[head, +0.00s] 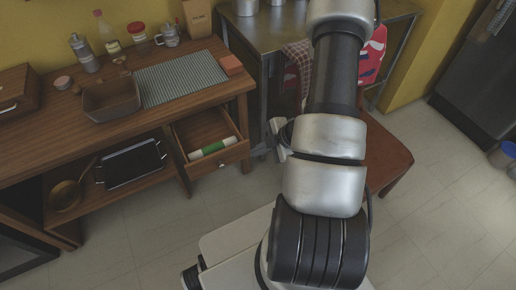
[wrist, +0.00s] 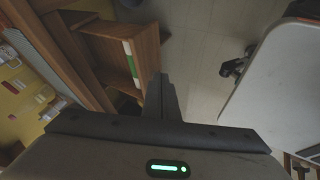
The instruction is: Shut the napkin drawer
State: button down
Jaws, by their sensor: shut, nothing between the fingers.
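The napkin drawer stands open below the right end of the wooden counter, its front panel (head: 222,161) pulled out toward the room. A green and white roll-like item (head: 212,148) lies inside. In the wrist view the drawer front (wrist: 149,55) is at upper centre, with the green and white item (wrist: 130,62) behind it.
The counter (head: 60,125) holds a brown basket (head: 112,100), a striped mat (head: 180,78), bottles and jars. A black tray (head: 131,164) and a pan (head: 66,195) are on the lower shelf. Tiled floor is clear in front.

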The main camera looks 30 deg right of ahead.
aim_at(235, 151)
jog(key=w+f, duration=0.1)
jog(key=w, duration=0.1)
jog(key=w+a+f+b, duration=0.1)
jog(key=w+f, duration=0.1)
jog(key=w+a+f, duration=0.1)
jog(key=w+f, duration=0.1)
jog(key=w, duration=0.1)
jog(key=shift+a+f, duration=0.15)
jog(key=shift+a, duration=0.1)
jog(key=shift+w, duration=0.1)
